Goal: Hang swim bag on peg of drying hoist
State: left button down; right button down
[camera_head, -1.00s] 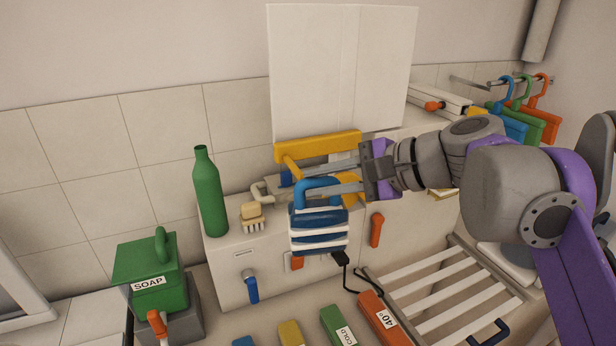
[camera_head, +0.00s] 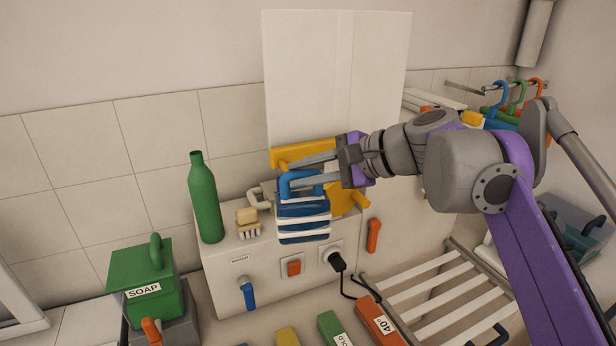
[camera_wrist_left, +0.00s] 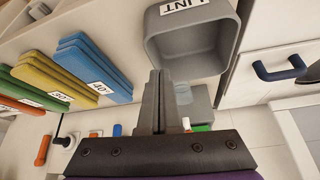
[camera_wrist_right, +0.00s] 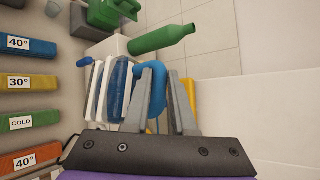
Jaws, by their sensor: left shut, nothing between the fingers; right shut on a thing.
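The swim bag (camera_head: 303,222) is blue with white stripes and hangs by its blue loop handle (camera_head: 287,183). My right gripper (camera_head: 295,176) is shut on the handle, and the bag hangs in front of the drying hoist. The hoist shows as a yellow bar (camera_head: 298,156) and a yellow part with a knob (camera_head: 349,198), partly hidden by the bag and my gripper. I cannot see clearly how the handle stands to a peg. In the right wrist view the handle (camera_wrist_right: 156,93) is between the fingers. My left gripper (camera_wrist_left: 157,100) is shut and empty near a grey LINT bin (camera_wrist_left: 190,45).
A green bottle (camera_head: 205,200) and a brush (camera_head: 248,222) stand left of the bag on the white cabinet. A black plug (camera_head: 335,262) with a cord is below it. A slatted rack (camera_head: 440,295) is at lower right, and a green SOAP box (camera_head: 145,295) at lower left.

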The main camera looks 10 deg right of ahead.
jog(key=shift+w+a+f, duration=0.1)
jog(key=shift+w+a, duration=0.05)
jog(key=shift+w, duration=0.65)
jog(key=shift+w+a, duration=0.15)
jog(key=shift+w, duration=0.6)
jog(key=shift+w+a+f, duration=0.1)
jog(key=shift+w+f, duration=0.1)
jog(key=shift+w, duration=0.05)
jog(key=shift+w+f, duration=0.1)
jog(key=shift+f, duration=0.1)
jog(key=c, duration=0.7)
grip_release()
jog(key=shift+w, duration=0.1)
jog(key=shift+o, duration=0.2)
jog(key=v, duration=1)
jog(key=s+f+n+g+h, duration=0.1)
jog(key=s+f+n+h, duration=0.2)
jog(key=f, duration=1.1)
jog(key=s+f+n+h, duration=0.3)
jog(key=s+f+n, duration=0.3)
jog(key=f, duration=0.8)
jog(key=s+f+n+g+h, duration=0.1)
jog(key=s+f+n+h, duration=0.2)
jog(key=s+f, duration=0.7)
notch_tip(320, 180, down, 4)
jog(key=shift+d+n+g+h, duration=0.3)
jog(key=shift+d+n, duration=0.1)
jog(key=shift+n, duration=0.6)
